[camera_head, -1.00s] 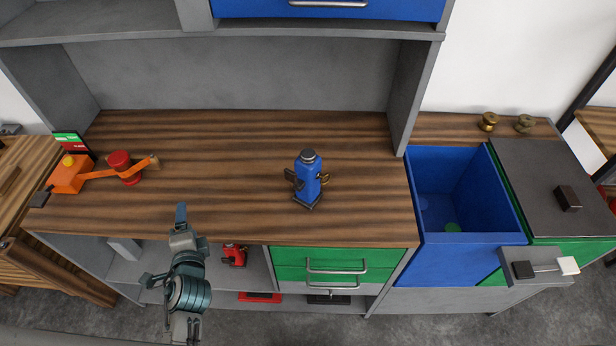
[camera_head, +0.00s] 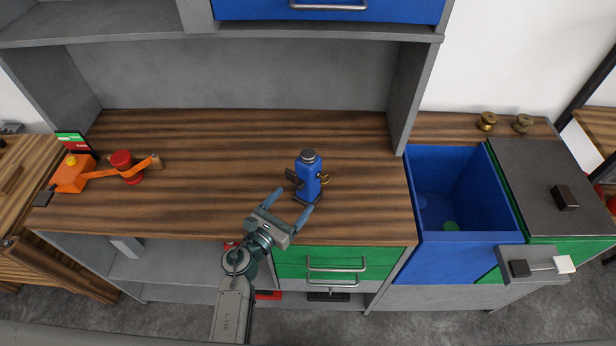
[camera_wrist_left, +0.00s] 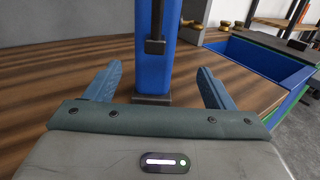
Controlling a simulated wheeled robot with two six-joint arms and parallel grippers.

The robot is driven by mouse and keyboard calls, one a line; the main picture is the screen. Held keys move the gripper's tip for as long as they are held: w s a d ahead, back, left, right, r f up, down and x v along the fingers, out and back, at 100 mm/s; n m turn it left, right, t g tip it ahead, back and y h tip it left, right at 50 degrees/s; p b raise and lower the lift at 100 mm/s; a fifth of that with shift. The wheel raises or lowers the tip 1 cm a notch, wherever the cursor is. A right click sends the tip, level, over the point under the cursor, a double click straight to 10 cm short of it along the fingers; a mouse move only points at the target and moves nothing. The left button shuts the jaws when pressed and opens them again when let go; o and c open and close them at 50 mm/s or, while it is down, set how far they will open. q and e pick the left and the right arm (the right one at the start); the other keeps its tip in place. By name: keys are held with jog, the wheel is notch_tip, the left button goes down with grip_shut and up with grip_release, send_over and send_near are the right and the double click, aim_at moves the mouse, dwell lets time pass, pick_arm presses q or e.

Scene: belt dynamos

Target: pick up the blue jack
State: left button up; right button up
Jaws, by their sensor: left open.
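The blue jack (camera_head: 308,178) stands upright on the wooden worktop, right of its middle, with a dark cap, a dark base and a brass-coloured part on its right side. My left gripper (camera_head: 290,203) is open and empty at the front edge of the worktop, just in front of the jack and below it in the picture. In the left wrist view the jack (camera_wrist_left: 155,55) rises ahead, between the lines of the two spread fingers (camera_wrist_left: 160,88). Its top is cut off there. The fingers look apart from it. My right gripper is not in view.
An orange and red belt device (camera_head: 122,168) stands at the worktop's left. A blue open bin (camera_head: 470,238) adjoins the worktop on the right. A grey shelf unit (camera_head: 240,78) rises behind. The worktop (camera_head: 215,180) between device and jack is clear.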

aim_at(302, 185)
pick_arm(q)
jog(key=x, duration=0.3)
jog(key=shift+a, duration=0.1)
jog(key=shift+w+r+p, duration=0.15)
jog(key=shift+w+p, duration=0.2)
jog(key=shift+p, duration=0.2)
jog(key=p+x, duration=0.1)
jog(key=x, duration=0.2)
jog(key=shift+w, duration=0.2)
jog(key=shift+w+d+p, duration=0.25)
jog(key=shift+w+p, duration=0.05)
jog(key=shift+w, duration=0.15)
jog(key=shift+s, duration=0.1)
jog(key=shift+c, duration=1.2)
grip_shut()
jog(key=shift+w, duration=0.2)
